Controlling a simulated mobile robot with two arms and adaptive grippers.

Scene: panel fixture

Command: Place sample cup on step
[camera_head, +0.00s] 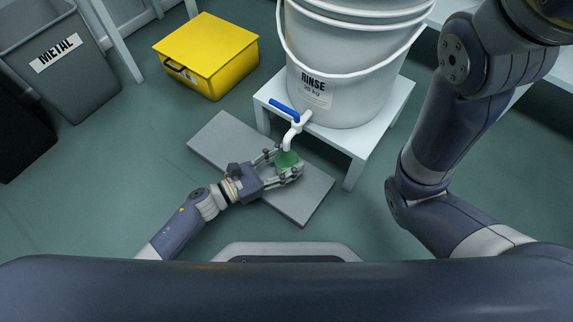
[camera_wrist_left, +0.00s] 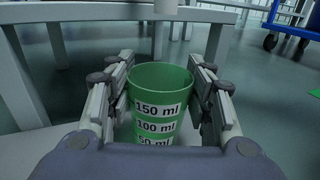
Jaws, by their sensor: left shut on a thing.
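The green sample cup (camera_head: 287,160) is in my left gripper (camera_head: 283,166), below the white tap spout in the head view. In the left wrist view the cup (camera_wrist_left: 160,100) stands upright between the two fingers, with its 150, 100 and 50 ml labels facing the camera. The left gripper (camera_wrist_left: 162,110) is shut on it. The grey step (camera_head: 232,146) lies flat on the floor beneath the cup and gripper. I cannot tell whether the cup's base touches the step. My right arm stands at the right of the head view, but its gripper is out of view.
A white bucket labelled RINSE (camera_head: 340,85) stands on a white stool (camera_head: 372,137), its blue-handled tap (camera_head: 286,110) over the cup. A yellow box (camera_head: 207,52) and a grey METAL bin (camera_head: 70,75) stand at the left. The green floor (camera_head: 95,190) at left is clear.

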